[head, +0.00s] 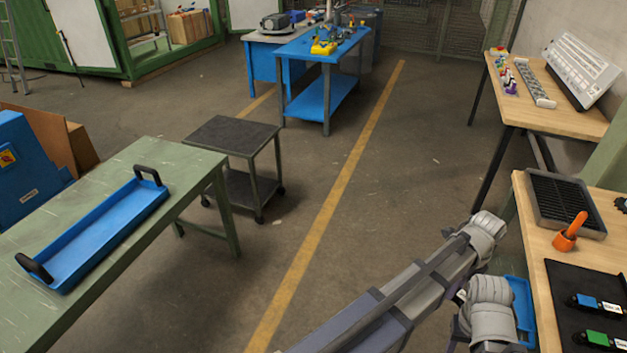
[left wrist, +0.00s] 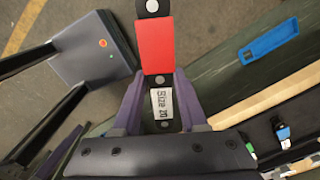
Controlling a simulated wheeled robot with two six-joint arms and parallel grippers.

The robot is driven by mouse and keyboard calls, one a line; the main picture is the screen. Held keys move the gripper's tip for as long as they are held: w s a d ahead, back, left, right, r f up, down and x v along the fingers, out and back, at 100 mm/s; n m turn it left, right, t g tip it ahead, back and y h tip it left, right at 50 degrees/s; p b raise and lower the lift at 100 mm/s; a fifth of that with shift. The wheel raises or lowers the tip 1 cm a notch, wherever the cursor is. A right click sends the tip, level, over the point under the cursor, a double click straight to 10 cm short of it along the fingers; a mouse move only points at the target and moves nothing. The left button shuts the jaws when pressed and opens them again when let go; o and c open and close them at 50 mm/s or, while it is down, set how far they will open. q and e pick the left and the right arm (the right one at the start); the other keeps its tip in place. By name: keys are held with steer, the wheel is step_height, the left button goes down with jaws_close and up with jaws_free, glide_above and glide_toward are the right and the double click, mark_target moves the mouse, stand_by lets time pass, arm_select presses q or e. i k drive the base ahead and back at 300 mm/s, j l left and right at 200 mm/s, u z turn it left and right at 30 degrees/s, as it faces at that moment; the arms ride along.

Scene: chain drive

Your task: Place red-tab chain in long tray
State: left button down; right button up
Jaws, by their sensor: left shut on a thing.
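My left gripper (left wrist: 155,98) is shut on the red-tab chain (left wrist: 155,48) in the left wrist view. The chain has a red block, dark end links and a white size label between the purple fingers. In the head view my left arm reaches to the lower right, and its fingers and the chain are mostly hidden. The long tray (head: 63,278) is blue with two black handles. It looks empty and lies on the green table at the left, far from my gripper. My right gripper is not in view.
The wooden bench at the right holds a black mat (head: 566,327) with a blue-tab chain (head: 597,304) and a green-tab chain (head: 603,340). An orange tool (head: 570,232) and a black grid tray (head: 563,203) are behind. A small cart (head: 232,135) stands beyond the green table (head: 128,170).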

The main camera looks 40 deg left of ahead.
mark_target(106, 230)
steer(key=j+u, duration=0.25)
steer(key=u, duration=0.15)
steer(key=j+u, duration=0.2)
steer(key=u, duration=0.2)
steer(key=i+j+u, duration=0.1)
steer(key=u, duration=0.35)
steer(key=i+j+u, duration=0.15)
steer(key=u, duration=0.25)
steer(key=i+j+u, duration=0.35)
steer(key=i+j, duration=0.2)
steer(key=i+j+u, duration=0.35)
steer(key=i, duration=0.2)
steer(key=i+j, duration=0.25)
steer(key=i, duration=0.1)
